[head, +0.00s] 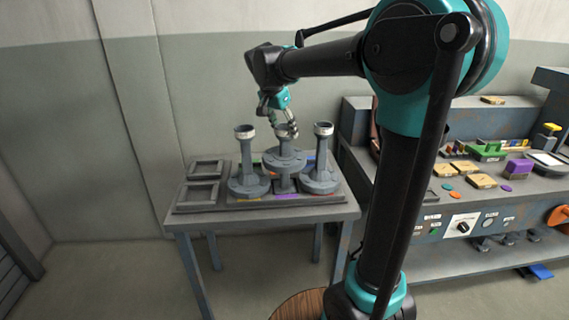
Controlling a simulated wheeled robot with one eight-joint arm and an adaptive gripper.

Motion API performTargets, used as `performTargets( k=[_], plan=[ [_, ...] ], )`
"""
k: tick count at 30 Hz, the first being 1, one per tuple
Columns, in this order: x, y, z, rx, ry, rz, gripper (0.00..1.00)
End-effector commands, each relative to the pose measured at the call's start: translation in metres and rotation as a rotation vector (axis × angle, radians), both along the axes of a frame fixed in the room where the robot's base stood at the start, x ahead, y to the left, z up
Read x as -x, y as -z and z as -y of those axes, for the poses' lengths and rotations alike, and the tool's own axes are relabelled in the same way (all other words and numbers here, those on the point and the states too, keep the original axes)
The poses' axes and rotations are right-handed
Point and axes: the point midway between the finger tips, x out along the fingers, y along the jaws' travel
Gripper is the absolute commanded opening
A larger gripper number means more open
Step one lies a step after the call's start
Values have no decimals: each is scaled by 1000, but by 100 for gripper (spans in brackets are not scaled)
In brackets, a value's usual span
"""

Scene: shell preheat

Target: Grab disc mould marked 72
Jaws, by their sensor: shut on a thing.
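Three grey disc moulds with upright posts are at the table in the head view. My gripper (287,125) points down and is shut on the top of the middle disc mould's post. This middle disc mould (285,160) is upright, with its disc higher than the other two, above a grey block. I cannot tell whether it touches the block. The left disc mould (247,182) and right disc mould (321,180) stand upright on either side, with pale bands near their post tops. The number 72 is not readable on any of them.
The grey table (335,212) carries two empty square frames (197,194) at its left. A purple patch shows below the middle mould. A workbench (470,232) with several coloured blocks and yellowish pads stands at the right. A wall is close behind the table.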

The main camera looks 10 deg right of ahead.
Motion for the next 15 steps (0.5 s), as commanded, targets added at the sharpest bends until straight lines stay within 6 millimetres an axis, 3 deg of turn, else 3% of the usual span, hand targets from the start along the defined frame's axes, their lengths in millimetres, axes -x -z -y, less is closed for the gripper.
performTargets(
  k=[5, 15],
  plan=[
    [0, 0, 0, 0, 0, 0, 0],
    [0, -2, 0, 0, 0, 0, 0]
  ],
)
